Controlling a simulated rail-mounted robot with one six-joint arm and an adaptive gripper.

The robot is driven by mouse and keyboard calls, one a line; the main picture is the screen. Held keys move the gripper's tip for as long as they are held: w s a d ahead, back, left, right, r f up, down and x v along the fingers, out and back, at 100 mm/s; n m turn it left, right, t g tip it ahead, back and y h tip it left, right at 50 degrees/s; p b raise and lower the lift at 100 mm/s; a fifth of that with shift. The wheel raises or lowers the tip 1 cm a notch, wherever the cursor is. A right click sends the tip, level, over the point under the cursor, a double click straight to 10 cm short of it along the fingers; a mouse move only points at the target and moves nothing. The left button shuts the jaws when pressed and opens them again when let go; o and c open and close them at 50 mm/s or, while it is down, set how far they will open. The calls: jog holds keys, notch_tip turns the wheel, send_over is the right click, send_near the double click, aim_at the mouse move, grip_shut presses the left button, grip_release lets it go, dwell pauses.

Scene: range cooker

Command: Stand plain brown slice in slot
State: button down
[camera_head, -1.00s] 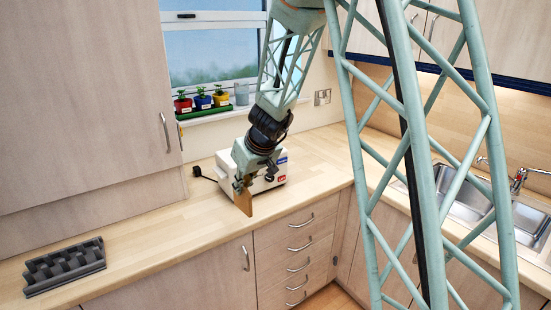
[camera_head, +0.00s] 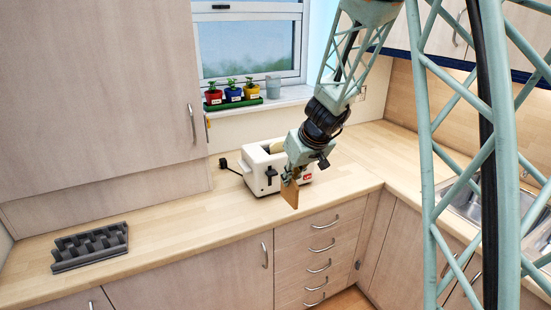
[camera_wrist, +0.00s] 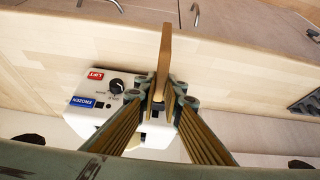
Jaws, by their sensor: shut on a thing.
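My gripper (camera_head: 289,177) is shut on a plain brown slice (camera_head: 290,194), which hangs upright below the fingers in front of the toaster's right end. In the wrist view my gripper (camera_wrist: 160,92) pinches the slice (camera_wrist: 164,50) edge-on between both fingers. The slice looks clear of the toaster in the head view; its exact height over the counter's front edge is hard to tell. A dark grey rack (camera_head: 90,247) with several slots lies on the counter at far left, well away from my gripper. Part of it shows in the wrist view (camera_wrist: 304,102).
The white toaster (camera_head: 257,168) stands behind my gripper, with a tan shape in its top, partly hidden. Potted plants (camera_head: 233,93) stand on the windowsill. The wooden counter (camera_head: 185,225) is clear between toaster and rack. Wall cupboards (camera_head: 100,90) overhang the left side.

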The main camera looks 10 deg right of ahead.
jog(key=shift+w+r, duration=0.15)
jog(key=shift+w+d+r, duration=0.1)
jog(key=shift+w+r, duration=0.55)
jog(key=w+d+r+m+h+p, duration=0.2)
jog(key=w+d+r+m+p, duration=0.3)
jog(key=w+r, duration=0.6)
jog(key=shift+w+d+r+m+g+h+p, duration=0.75)
jog(key=shift+w+r+m+h+p, duration=1.75)
jog(key=shift+w+m, duration=2.75)
jog(key=w+a+f+m+g+p, duration=0.2)
jog(key=w+a+f+m+p, duration=0.1)
jog(key=a, duration=0.3)
jog(key=shift+w+a+g+h, duration=0.3)
jog(key=shift+w+a+g, duration=0.05)
jog(key=shift+w, duration=0.1)
